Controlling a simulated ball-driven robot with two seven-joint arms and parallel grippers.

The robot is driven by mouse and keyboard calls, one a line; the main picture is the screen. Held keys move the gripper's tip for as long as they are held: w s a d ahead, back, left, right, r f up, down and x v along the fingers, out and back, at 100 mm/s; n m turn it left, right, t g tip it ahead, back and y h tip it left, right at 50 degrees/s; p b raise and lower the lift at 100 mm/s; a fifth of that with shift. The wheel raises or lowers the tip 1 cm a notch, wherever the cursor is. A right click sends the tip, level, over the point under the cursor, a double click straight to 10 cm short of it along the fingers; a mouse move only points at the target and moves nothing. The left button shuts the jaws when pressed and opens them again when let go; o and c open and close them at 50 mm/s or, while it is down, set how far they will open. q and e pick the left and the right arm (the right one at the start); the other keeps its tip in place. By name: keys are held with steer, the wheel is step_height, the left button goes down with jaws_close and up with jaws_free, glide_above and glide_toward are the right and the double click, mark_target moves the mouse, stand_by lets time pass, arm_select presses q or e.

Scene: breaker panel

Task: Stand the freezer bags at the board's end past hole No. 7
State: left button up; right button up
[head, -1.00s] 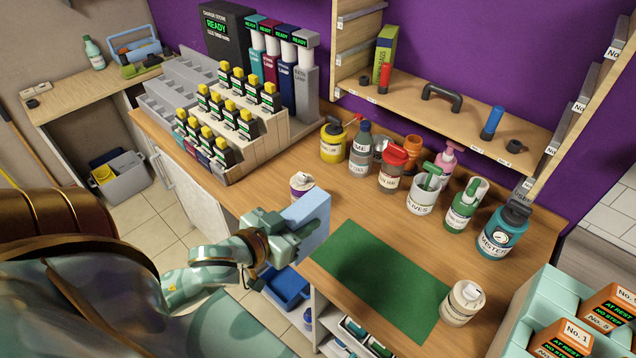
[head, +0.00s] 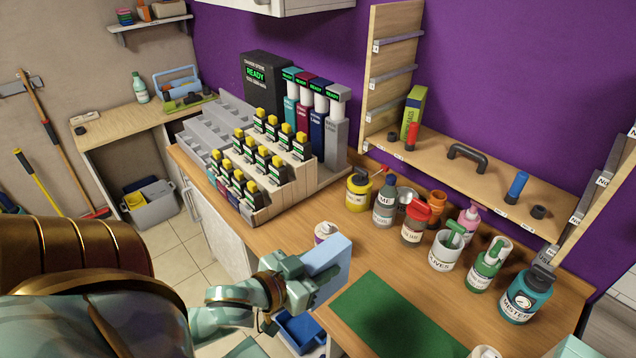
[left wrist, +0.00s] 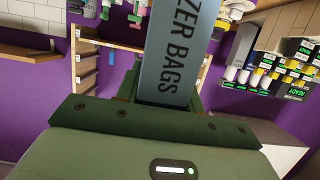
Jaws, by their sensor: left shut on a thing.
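The freezer bags are a light blue box (head: 328,264). My left gripper (head: 300,284) is shut on it, holding it above the counter's front edge, left of the green mat. In the left wrist view the box (left wrist: 174,60) stands up between the fingers with "ZER BAGS" on its side. The board (head: 480,183) is a wooden shelf on the purple wall, apart from the box. It bears a green-yellow box (head: 414,112), a red piece (head: 411,136), a dark handle (head: 467,154) and a blue piece (head: 516,187). Its small hole labels cannot be read. My right gripper is not in view.
Several bottles and tubs, with a teal canister (head: 526,296) at the right end, line the counter below the board. A white and purple tub (head: 326,233) stands just behind the held box. The green mat (head: 395,318) is bare. A stepped rack (head: 270,190) stands at left.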

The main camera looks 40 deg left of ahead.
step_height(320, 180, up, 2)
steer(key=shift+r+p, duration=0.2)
steer(key=shift+p, duration=0.7)
